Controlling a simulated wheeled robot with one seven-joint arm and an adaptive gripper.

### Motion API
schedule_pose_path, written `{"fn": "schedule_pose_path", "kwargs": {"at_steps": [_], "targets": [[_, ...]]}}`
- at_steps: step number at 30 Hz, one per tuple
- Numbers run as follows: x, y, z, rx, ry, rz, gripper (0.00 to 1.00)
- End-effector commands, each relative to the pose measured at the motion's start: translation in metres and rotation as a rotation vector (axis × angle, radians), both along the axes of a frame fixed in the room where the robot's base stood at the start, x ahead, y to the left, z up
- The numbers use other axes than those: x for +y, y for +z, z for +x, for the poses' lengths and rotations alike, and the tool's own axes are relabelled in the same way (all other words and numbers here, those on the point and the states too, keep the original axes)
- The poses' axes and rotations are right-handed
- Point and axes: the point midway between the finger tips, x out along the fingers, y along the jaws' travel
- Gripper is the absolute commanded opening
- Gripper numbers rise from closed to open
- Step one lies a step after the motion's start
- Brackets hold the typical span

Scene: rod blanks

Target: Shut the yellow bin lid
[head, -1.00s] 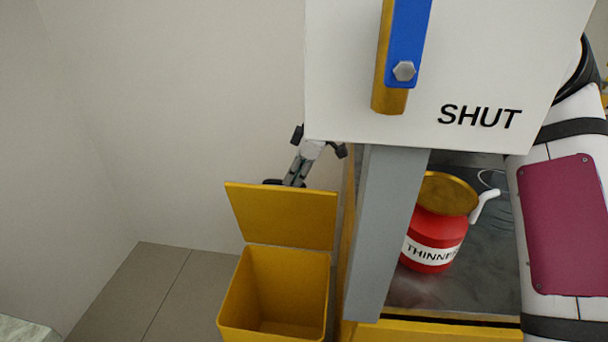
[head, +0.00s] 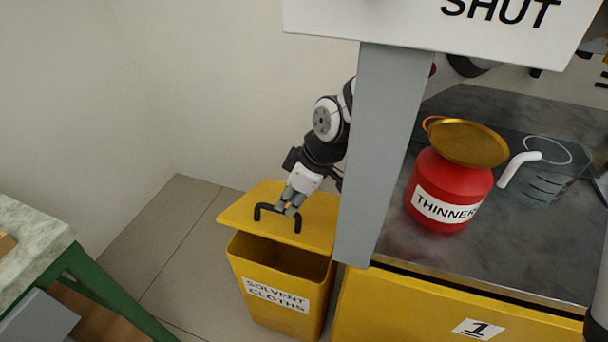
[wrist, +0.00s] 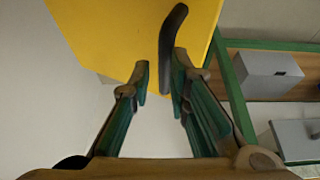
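The yellow bin (head: 262,292), labelled SOLVENT CLOTHS, stands on the floor left of the yellow cabinet. Its yellow lid (head: 318,212) is tilted partway down, with a dark gap over the bin's mouth. A black bar handle (head: 262,207) is on the lid. My gripper (head: 291,210) is over the lid at the handle. In the wrist view, the fingers of my gripper (wrist: 161,72) are apart. The handle (wrist: 172,35) lies close against the right finger, with a gap to the left one; whether it touches is unclear. The lid (wrist: 125,30) fills the top.
A grey post (head: 380,150) stands right beside my arm, under a white SHUT sign (head: 400,25). A red thinner can (head: 450,185) stands on the cabinet top (head: 530,240). A green-legged table (head: 85,275) is at lower left. Floor left of the bin is clear.

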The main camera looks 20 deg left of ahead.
Motion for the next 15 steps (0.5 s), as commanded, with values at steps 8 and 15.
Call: {"fn": "schedule_pose_path", "kwargs": {"at_steps": [8,15], "targets": [[0.000,0.003,0.003,-0.004,-0.001,0.002,0.33],[-0.004,0.013,0.004,-0.007,-0.004,0.004,0.33]]}}
